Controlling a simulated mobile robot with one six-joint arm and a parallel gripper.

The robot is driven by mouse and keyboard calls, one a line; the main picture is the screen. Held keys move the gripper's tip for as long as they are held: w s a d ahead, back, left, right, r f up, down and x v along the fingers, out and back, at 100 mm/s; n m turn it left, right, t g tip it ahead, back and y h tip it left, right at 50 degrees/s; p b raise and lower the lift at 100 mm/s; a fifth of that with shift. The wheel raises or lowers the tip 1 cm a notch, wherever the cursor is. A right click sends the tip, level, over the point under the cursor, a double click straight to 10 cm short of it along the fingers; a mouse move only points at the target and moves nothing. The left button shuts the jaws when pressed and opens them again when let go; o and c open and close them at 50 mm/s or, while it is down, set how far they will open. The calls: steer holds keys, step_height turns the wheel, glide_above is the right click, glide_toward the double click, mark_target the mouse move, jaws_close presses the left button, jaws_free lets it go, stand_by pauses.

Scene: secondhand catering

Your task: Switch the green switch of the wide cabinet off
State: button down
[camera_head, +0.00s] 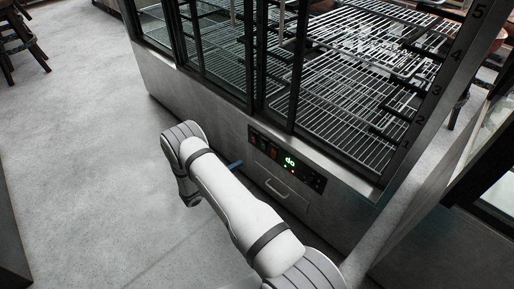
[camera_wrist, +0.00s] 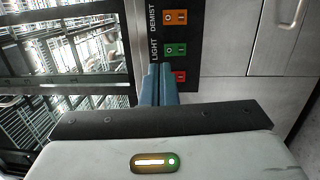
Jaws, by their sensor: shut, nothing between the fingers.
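The wide cabinet (camera_head: 200,103) is a steel unit with glass sides and wire shelves. Its dark control panel (camera_head: 287,160) sits low on the front. In the wrist view, the green switch (camera_wrist: 175,50) is on this panel beside the word LIGHT. Its on or off position is too small to tell. My gripper (camera_wrist: 158,68) has blue fingers, shut and empty. Their tips appear just below and left of the green switch, and contact cannot be told. In the head view, a blue fingertip (camera_head: 236,165) shows left of the panel; my arm hides the rest.
An orange switch (camera_wrist: 175,17) marked DEMIST is above the green one. A red switch (camera_wrist: 180,77) is below it, close to the fingers and partly hidden. A drawer handle (camera_head: 277,188) is under the panel. Open floor (camera_head: 80,150) lies left; stools (camera_head: 20,40) stand far left.

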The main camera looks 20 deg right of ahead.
mark_target(264, 145)
steer(key=f+t, duration=0.1)
steer(key=a+f+t, duration=0.1)
steer(key=f, duration=0.1)
steer(key=shift+w+n, duration=0.15)
steer(key=shift+n, duration=0.25)
steer(key=shift+r, duration=0.1)
steer(key=b+x, duration=0.2)
steer(key=x, duration=1.2)
steer(key=shift+b, duration=0.4)
